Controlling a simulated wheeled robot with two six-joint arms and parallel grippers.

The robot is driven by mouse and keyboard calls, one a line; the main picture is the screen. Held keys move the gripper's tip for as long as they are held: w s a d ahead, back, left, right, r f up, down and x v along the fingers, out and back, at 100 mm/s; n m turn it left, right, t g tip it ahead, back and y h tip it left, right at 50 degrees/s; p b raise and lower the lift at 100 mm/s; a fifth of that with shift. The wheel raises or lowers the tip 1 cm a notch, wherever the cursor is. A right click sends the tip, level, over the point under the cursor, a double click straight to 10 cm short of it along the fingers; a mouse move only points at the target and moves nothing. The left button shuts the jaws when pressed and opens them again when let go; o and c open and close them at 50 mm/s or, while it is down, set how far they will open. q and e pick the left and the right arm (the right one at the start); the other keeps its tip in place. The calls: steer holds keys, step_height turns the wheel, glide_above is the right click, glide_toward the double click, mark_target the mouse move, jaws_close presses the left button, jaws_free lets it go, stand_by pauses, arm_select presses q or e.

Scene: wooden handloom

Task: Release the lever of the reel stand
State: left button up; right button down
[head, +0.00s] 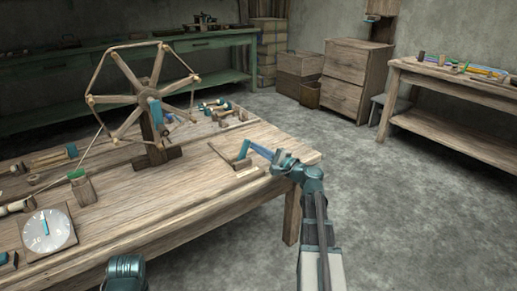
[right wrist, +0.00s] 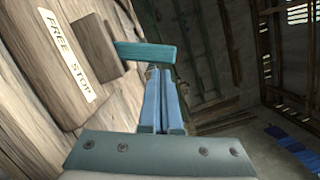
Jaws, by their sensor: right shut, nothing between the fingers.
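The reel stand (head: 155,130) stands on the workbench with a large spoked wooden reel (head: 130,95). Its lever has a teal bar (right wrist: 146,52) on a wooden block (right wrist: 93,48) beside a label (right wrist: 68,57) reading FREE and STOP. In the head view the lever (head: 243,149) is small, at the right part of the bench. My right gripper (head: 252,146) is shut and empty, its blue fingertips (right wrist: 158,72) right at the teal bar. I cannot tell whether they touch it. I cannot tell which word the lever is set at. My left gripper is not in view.
A round dial (head: 48,230) and several spools and tools lie on the left and back of the bench (head: 140,205). A green bench (head: 215,42), drawers (head: 357,75) and a side table (head: 450,85) stand farther back.

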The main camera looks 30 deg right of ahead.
steer(key=shift+r, duration=0.1)
steer(key=shift+a+r+n+p, duration=0.1)
steer(key=shift+a+n+p, duration=0.1)
steer(key=shift+n+p, duration=0.2)
